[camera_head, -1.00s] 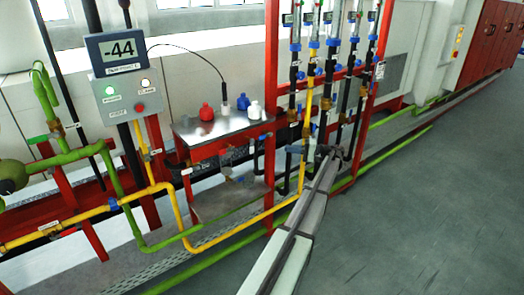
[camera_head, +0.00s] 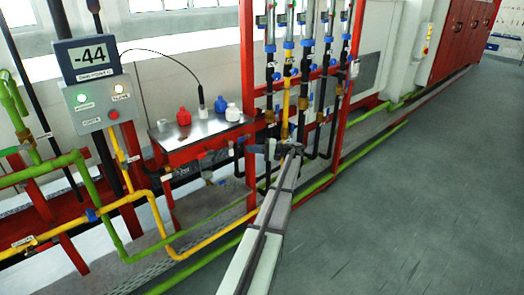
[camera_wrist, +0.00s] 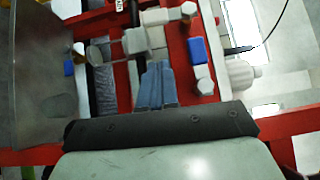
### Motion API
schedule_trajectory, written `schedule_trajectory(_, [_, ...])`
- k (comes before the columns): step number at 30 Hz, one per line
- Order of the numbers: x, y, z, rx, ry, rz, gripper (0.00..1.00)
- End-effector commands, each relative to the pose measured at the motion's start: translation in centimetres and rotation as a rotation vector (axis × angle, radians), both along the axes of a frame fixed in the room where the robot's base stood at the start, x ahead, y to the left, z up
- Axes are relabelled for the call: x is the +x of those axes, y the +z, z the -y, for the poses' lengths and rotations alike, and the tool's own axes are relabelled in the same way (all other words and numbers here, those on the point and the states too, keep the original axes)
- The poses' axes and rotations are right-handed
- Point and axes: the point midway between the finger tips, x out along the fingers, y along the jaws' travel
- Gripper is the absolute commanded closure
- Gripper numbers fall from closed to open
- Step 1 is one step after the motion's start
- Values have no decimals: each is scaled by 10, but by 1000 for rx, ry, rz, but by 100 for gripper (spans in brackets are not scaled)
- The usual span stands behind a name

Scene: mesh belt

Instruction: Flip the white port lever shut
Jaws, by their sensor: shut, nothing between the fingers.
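My gripper (camera_head: 252,149) is shut and empty, beside the right front corner of the metal-topped red table. In the wrist view its blue-grey fingers (camera_wrist: 156,72) are together, close to a pale pipe fitting (camera_wrist: 137,41). White fittings (camera_wrist: 204,82) and a blue handle (camera_wrist: 197,50) lie to the right of the fingers. In the head view small valves hang under the table's front edge, one with a white part (camera_head: 203,155). I cannot tell surely which white piece is the port lever, or whether the fingers touch it.
The table (camera_head: 215,133) carries red (camera_head: 183,117), blue (camera_head: 220,104) and white (camera_head: 233,113) bottles. A red frame post (camera_head: 247,75) and vertical pipes stand close to my gripper. Yellow and green pipes run low in front. The floor (camera_head: 420,190) at right is clear.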

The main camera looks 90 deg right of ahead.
Motion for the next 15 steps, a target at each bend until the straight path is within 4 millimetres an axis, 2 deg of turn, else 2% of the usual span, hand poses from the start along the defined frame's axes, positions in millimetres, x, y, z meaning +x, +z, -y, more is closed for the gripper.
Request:
schedule_trajectory(3, [21, 1, -1, 0, 2, 0, 100])
schedule_trajectory(6, [30, 1, -14, 0, 0, 0, 100])
schedule_trajectory(15, [45, 2, -28, 0, 0, 1, 100])
